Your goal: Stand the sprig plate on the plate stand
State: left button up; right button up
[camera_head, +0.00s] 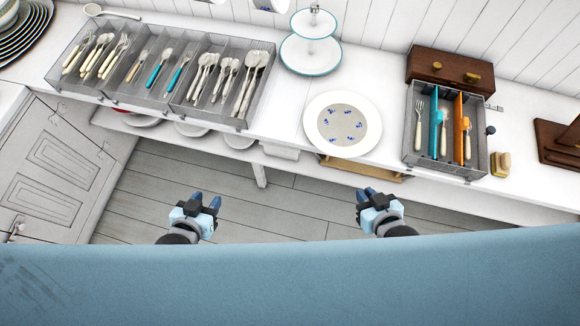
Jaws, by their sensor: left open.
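The sprig plate (372,122), white with small blue sprigs on a beige centre, lies flat on the white counter near its front edge. A dark brown wooden piece (557,143) at the right edge, partly cut off by the frame, looks like the plate stand. Nothing stands on the part of it in view. My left gripper (206,202) is open and empty, in front of the counter and left of the plate. My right gripper (366,192) is in front of the counter, nearer the plate but apart from it; its finger gap is unclear.
A clear cutlery tray (174,102) fills the left counter; a smaller cutlery box (448,164) and a brown drawer box (432,66) stand right of the plate. A tiered stand (309,57) is behind it. A wooden board (362,172) shows below the counter.

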aim_at(342, 124)
jog(key=j+z, duration=0.15)
jog(key=z, duration=0.4)
jog(key=j+z, duration=0.3)
jog(key=j, duration=0.25)
jog(key=k+j+z, duration=0.1)
jog(key=j+z, duration=0.2)
jog(key=j, duration=0.25)
jog(key=k+j, duration=0.1)
jog(key=j, duration=0.3)
jog(key=k+j, duration=0.1)
jog(key=j, duration=0.3)
jog(key=j+z, duration=0.1)
jog(key=j, duration=0.3)
jog(key=k+j, duration=0.2)
jog(key=j, duration=0.2)
jog(key=k+j, duration=0.1)
jog(key=j, duration=0.3)
